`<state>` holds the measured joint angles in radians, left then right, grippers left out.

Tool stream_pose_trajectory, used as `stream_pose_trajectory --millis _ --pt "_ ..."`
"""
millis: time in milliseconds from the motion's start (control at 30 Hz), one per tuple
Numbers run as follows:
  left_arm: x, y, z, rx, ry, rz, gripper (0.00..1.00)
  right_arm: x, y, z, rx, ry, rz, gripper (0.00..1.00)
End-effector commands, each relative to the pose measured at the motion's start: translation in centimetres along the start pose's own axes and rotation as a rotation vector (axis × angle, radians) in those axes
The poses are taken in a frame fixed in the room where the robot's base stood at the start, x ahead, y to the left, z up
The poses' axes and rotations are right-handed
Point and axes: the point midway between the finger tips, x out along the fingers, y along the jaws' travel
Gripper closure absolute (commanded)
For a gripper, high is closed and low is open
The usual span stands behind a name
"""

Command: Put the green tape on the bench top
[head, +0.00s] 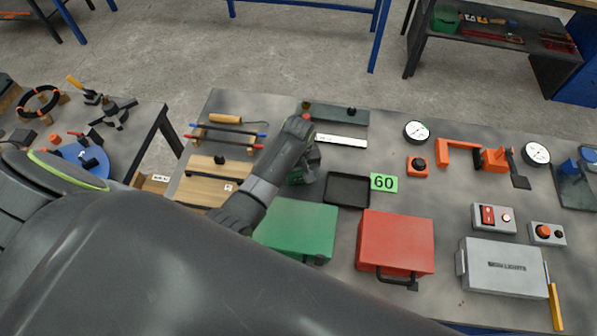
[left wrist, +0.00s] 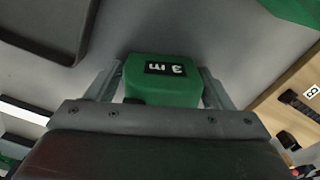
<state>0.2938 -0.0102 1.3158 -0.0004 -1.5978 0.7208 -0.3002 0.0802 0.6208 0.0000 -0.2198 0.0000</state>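The green tape is a boxy green tape measure with a black "3 m" label. In the left wrist view the green tape (left wrist: 165,85) sits between the two fingers of my left gripper (left wrist: 162,80), which look pressed to its sides. In the head view my left gripper (head: 304,172) hangs over the grey bench top (head: 450,195), left of the black tray, and mostly hides the tape. I cannot tell whether the tape touches the bench. My right gripper is not in view.
Gauges and an orange clamp (head: 490,158) stand farther right. Bare bench lies right of the card.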

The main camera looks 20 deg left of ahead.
Motion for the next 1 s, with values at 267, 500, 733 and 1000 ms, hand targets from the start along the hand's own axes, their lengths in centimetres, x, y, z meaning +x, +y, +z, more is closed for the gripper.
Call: stream_pose_trajectory --millis 267,500,733,1000 --pt "0.0 0.0 0.0 0.0 0.0 0.0 0.15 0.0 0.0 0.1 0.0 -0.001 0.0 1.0" --pt "-0.9 0.0 -0.1 0.0 0.002 0.002 0.15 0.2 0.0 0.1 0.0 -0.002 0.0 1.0" --pt "-4.3 0.1 -0.1 0.0 0.004 0.003 0.15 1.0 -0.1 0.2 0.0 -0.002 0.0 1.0" --pt "-9.6 0.0 -0.1 0.0 0.004 0.003 0.15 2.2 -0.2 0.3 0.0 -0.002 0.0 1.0"
